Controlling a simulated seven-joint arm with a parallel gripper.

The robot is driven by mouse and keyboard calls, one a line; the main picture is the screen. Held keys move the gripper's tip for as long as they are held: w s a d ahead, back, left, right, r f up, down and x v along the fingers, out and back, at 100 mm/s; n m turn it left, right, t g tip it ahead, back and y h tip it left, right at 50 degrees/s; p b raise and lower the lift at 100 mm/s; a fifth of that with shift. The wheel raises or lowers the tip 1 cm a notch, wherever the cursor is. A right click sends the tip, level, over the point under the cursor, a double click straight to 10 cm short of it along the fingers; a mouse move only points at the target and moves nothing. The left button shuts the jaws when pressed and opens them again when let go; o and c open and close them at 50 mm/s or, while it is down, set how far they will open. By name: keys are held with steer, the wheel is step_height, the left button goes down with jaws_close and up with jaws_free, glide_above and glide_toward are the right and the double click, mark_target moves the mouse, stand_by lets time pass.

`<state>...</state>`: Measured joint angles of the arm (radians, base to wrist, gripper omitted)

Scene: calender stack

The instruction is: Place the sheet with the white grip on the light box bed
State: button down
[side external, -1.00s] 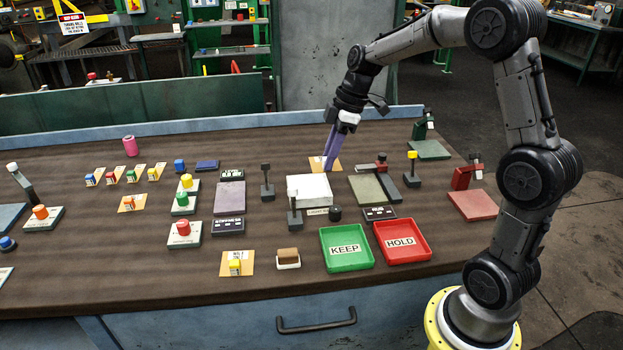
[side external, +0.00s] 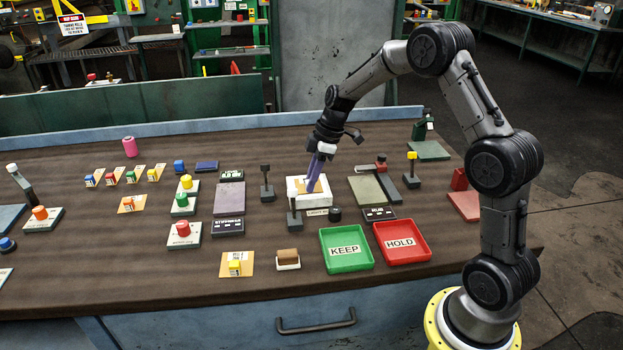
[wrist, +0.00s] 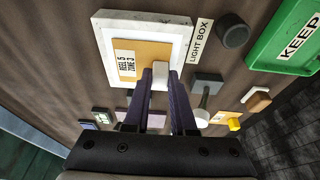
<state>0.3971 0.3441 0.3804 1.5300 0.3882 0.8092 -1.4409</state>
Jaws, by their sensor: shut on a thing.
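The sheet (wrist: 128,48) is tan with a white label marked REEL 5 ZONE 3. It lies over the light box bed, and I cannot tell whether it rests fully on it. Its white grip (wrist: 160,76) is between the purple fingers of my gripper (wrist: 161,84), which is shut on it. The light box (side external: 293,193) is a white block near the table's middle, and it also shows in the wrist view (wrist: 108,70). In the side view my gripper (side external: 313,185) points down over the bed and hides part of the sheet (side external: 322,182).
A dark post (side external: 294,215) and a black knob (side external: 335,214) stand at the light box's front edge. A second post (side external: 267,184) stands to its left. The green KEEP tray (side external: 346,268) and red HOLD tray (side external: 402,256) lie in front. Several other sheets with coloured grips lie at left.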

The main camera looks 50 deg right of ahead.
steer(key=shift+f, duration=0.15)
steer(key=c, duration=0.7)
jaws_free()
steer(key=shift+c, duration=0.2)
steer(key=v, duration=1.2)
steer(key=s+a+r+m, duration=0.2)
steer(key=s+a+r, duration=0.3)
steer(key=a, duration=0.1)
steer(key=s+a+m+t+h, duration=0.1)
steer(key=s+a+m, duration=0.2)
steer(key=s, duration=0.8)
steer(key=s+a+f+m+t+h, duration=0.1)
steer(key=s+a+m, duration=0.3)
steer(key=s, duration=0.7)
steer(key=shift+a+t, duration=0.6)
steer(key=shift+a, duration=0.55)
steer(key=shift+s+f, duration=0.1)
